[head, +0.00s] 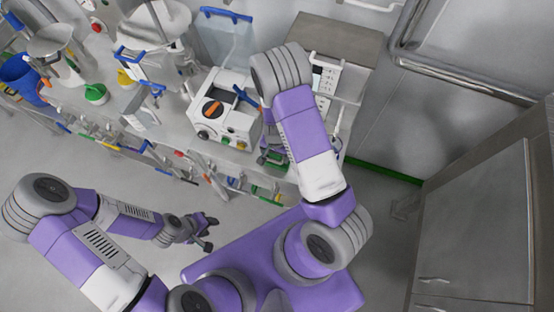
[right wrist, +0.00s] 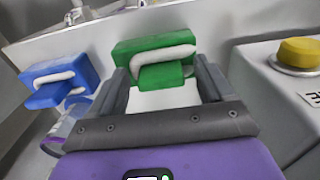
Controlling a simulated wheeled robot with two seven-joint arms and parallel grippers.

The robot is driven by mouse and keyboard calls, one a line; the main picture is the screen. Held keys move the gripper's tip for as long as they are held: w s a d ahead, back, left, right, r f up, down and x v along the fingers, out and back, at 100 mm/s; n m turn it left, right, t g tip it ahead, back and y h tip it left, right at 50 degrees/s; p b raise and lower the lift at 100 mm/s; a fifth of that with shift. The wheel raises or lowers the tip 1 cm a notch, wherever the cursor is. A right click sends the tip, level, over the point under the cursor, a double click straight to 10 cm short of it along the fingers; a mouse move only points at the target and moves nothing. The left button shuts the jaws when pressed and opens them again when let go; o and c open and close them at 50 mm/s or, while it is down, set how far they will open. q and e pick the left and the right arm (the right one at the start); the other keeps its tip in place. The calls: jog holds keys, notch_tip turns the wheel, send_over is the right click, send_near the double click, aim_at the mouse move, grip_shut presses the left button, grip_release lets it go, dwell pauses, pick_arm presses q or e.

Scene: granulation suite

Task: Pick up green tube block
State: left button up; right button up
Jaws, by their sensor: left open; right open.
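The green tube block (right wrist: 125,52) with a pale curved tube on its face is at the top middle of the right wrist view. My right gripper (right wrist: 162,68) is open, its fingers to the left and right of the block's lower part. I cannot tell whether they touch it. In the head view my right arm covers most of that spot, so the block cannot be made out clearly there. My left gripper (head: 210,233) is open and empty, low over the floor in front of the bench.
A blue tube block (right wrist: 62,80) stands left of the green one. A white machine with a yellow button (right wrist: 298,54) is close on the right. In the head view, a white machine (head: 226,108) with an orange knob stands on the crowded bench. A steel cabinet (head: 475,230) stands right.

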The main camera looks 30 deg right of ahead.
grip_shut()
dwell(0.3)
jog(key=shift+r, duration=0.1)
